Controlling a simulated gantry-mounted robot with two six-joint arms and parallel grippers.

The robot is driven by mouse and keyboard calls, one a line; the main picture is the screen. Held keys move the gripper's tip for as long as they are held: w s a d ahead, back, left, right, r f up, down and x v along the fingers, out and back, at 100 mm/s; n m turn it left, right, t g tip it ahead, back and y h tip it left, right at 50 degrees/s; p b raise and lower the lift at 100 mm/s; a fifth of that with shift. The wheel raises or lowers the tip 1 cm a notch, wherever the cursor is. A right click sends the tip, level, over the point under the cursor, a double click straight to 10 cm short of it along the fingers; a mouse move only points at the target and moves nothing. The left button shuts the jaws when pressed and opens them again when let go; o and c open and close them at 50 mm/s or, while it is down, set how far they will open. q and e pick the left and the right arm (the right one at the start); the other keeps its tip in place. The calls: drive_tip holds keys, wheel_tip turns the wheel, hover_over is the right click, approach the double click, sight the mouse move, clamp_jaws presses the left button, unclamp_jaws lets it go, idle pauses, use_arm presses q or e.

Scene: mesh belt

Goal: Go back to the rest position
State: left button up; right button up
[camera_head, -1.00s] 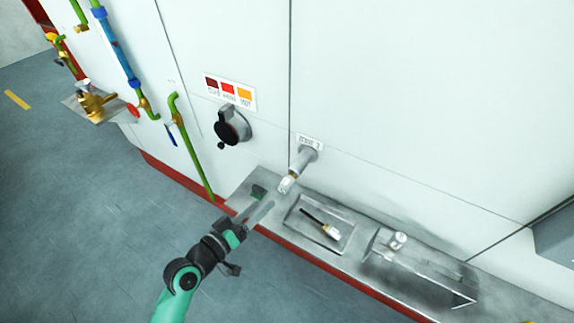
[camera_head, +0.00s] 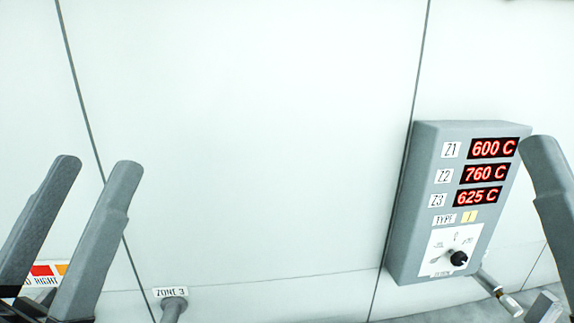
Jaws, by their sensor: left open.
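My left gripper (camera_head: 97,165) is at the lower left of the head view. Its two long grey fingers point up and stand apart with nothing between them, in front of the white wall panel. At the right edge a single grey finger of my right gripper (camera_head: 552,185) shows, overlapping the right side of the control box. Its other finger is not clearly seen, so its opening cannot be told.
A grey control box (camera_head: 426,160) with red readouts of 600, 760 and 625 C and a black knob (camera_head: 459,258) is on the white wall (camera_head: 250,130). A metal pipe (camera_head: 174,308) labelled ZONE 3 juts out at the bottom. Another metal fitting (camera_head: 497,290) is below the box.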

use_arm(q)
wheel_tip(320, 180, up, 30)
drive_tip(key=s+a+n+t+y+p, duration=0.1)
drive_tip(key=y+p, duration=0.3)
drive_tip(key=p, duration=2.3)
drive_tip(key=shift+s+a, duration=0.85)
drive_tip(key=shift+o, duration=0.4)
